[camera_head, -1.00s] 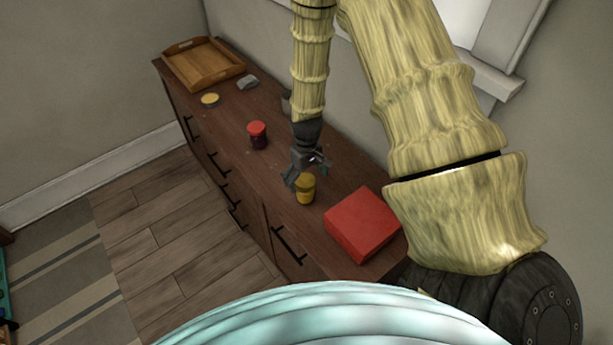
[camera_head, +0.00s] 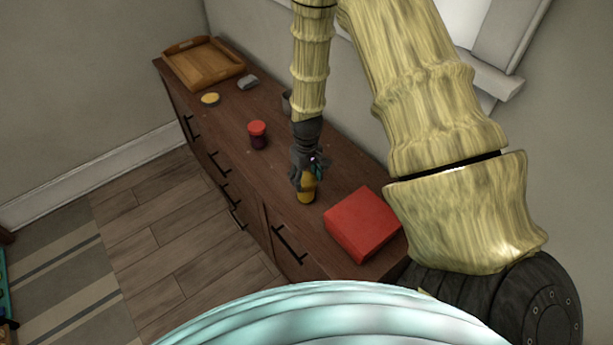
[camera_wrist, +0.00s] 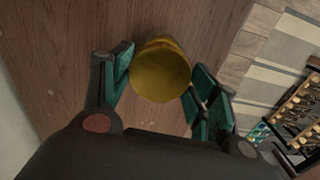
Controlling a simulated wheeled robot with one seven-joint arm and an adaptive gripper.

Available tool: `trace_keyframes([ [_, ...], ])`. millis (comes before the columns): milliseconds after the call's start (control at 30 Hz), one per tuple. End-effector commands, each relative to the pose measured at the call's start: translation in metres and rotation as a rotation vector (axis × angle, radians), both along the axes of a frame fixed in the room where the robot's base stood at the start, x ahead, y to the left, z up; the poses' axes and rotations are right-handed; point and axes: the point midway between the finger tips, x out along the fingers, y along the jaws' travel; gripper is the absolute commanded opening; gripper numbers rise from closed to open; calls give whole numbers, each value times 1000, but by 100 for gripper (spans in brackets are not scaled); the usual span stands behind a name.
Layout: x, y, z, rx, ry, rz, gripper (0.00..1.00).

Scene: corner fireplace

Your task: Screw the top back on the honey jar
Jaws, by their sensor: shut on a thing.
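The honey jar (camera_head: 306,197), a small yellow-amber jar, stands upright near the front edge of the wooden cabinet top. My gripper (camera_head: 304,182) reaches down from above, its fingers shut around the jar's upper part. In the wrist view the jar's smooth round yellow top (camera_wrist: 160,72) sits between the teal finger pads. From above I cannot tell whether this is a separate top or how tightly it sits. The gripper hides much of the jar's upper part in the head view.
A red box (camera_head: 361,223) stands close to the right of the jar. A dark jar with a red top (camera_head: 257,135), a flat yellow disc (camera_head: 210,99), a small grey item (camera_head: 248,82) and a wooden tray (camera_head: 204,64) lie further left. The wall runs behind the cabinet (camera_head: 226,120).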

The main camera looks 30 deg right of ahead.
Motion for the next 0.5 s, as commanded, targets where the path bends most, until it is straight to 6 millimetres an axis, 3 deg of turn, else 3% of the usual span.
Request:
trace_keyframes([
  [167, -1, -1, -1, -1, 1, -29, 32],
  [333, -1, -1, -1, -1, 2, -207, 32],
  [500, -1, -1, -2, -1, 1, -264, 32],
])
